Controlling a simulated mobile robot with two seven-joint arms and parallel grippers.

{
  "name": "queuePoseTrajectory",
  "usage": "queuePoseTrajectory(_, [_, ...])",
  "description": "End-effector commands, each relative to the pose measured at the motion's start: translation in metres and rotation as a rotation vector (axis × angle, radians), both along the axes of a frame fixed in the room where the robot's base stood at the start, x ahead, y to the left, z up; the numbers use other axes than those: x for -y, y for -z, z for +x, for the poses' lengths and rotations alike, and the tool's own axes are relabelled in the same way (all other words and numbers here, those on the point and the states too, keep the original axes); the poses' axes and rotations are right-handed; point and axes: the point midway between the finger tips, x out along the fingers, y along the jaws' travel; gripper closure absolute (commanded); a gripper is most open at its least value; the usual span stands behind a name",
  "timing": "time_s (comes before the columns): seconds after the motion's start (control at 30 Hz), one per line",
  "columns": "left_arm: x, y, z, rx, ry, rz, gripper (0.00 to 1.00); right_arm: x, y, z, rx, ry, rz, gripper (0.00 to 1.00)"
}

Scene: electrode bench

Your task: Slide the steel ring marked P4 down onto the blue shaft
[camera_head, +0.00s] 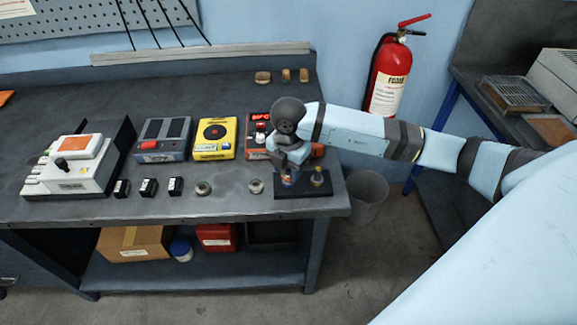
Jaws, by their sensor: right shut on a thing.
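My right gripper (290,165) reaches in from the right and points down over the left part of a dark base plate (318,190). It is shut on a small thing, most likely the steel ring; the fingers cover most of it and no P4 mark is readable. The blue shaft (289,181) shows just below the fingertips at the left of the plate. I cannot tell whether the ring is around it. A second post (317,178) with a yellowish top stands to its right. Two loose rings, one greenish (203,188) and one pale (255,186), lie on the bench. My left gripper is out of view.
On the bench (226,209) stand a white device (75,170), a grey box (163,138), a yellow box (215,138) and an orange unit (256,135) beside my gripper. Several small black blocks (148,187) sit in front. A fire extinguisher (388,80) hangs behind my arm.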

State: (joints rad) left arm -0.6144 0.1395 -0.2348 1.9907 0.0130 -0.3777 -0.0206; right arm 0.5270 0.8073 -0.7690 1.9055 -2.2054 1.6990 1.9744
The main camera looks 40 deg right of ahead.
Motion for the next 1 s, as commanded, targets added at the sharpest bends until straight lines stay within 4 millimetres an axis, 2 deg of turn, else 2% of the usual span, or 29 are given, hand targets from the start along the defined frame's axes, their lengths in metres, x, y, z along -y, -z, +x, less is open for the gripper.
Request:
queuePoseTrajectory(0.17, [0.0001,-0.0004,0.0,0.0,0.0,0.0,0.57,0.0,-0.0005,0.0002,0.001,0.0,0.0,0.9])
queuePoseTrajectory(0.2, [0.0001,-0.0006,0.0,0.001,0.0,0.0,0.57,0.0,-0.0005,0.0002,0.001,0.0,0.0,0.57])
queuePoseTrajectory(0.3, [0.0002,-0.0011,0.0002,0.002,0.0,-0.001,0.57,0.0,-0.0005,0.0002,0.001,0.0,0.0,0.34])
queuePoseTrajectory(0.33, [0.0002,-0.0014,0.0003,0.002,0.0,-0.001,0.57,0.0,-0.0005,0.0002,0.001,0.0,0.0,0.3])
queuePoseTrajectory(0.53, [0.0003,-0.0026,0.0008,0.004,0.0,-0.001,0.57,0.0001,-0.0003,0.0001,0.0,0.0,0.0,0.27])
queuePoseTrajectory(0.6, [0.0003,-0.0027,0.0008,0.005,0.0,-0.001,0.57,0.0001,-0.0003,0.0001,0.0,0.0,0.0,0.11])
queuePoseTrajectory(0.63, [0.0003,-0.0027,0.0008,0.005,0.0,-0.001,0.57,0.0001,-0.0003,0.0001,0.0,0.0,0.0,0.08])
queuePoseTrajectory(1.0, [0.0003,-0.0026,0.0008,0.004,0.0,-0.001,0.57,0.0002,-0.0004,0.0001,0.0,0.0,0.0,0.08])
